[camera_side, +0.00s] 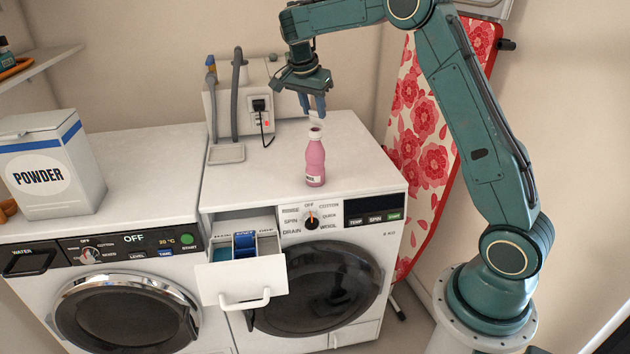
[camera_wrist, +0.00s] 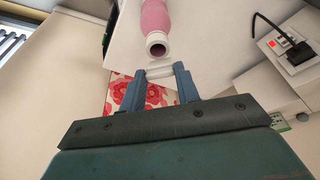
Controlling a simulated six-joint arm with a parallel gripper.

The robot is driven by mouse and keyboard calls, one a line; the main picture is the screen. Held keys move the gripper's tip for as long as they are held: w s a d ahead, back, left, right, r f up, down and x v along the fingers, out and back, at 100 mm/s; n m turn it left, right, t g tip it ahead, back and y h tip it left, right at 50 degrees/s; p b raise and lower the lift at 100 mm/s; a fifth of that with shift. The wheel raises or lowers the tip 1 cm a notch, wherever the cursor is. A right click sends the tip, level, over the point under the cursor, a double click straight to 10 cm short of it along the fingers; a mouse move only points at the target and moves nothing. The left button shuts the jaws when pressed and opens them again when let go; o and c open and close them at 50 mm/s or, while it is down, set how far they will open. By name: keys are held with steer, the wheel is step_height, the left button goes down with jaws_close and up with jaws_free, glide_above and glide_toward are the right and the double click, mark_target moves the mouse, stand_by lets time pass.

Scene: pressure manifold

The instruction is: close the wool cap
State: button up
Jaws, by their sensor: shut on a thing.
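A pink bottle (camera_side: 315,162) with a white label stands upright on top of the right washing machine. Its open mouth shows in the wrist view, where the bottle (camera_wrist: 156,18) is at the top. My gripper (camera_side: 314,110) is above the bottle, pointing down. It is shut on a small white cap (camera_side: 316,118), held between the fingertips and apart from the bottle's mouth. In the wrist view the cap (camera_wrist: 160,72) lies across the two blue fingers of my gripper (camera_wrist: 160,76), just below the bottle's mouth in the picture.
The right washer's detergent drawer (camera_side: 242,277) is pulled open. A box with hoses and a plug (camera_side: 244,105) stands behind the bottle, with a small tray (camera_side: 227,154) in front. A powder box (camera_side: 50,165) stands on the left washer. A floral ironing board (camera_side: 425,120) leans at right.

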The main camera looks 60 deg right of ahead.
steer(key=a+f+h, duration=0.4)
steer(key=h, duration=0.6)
steer(key=shift+f+h, duration=0.35)
steer(key=shift+h, duration=0.05)
stand_by(0.3)
steer(key=o, duration=1)
steer(key=shift+d, duration=0.1)
steer(key=shift+r, duration=0.2)
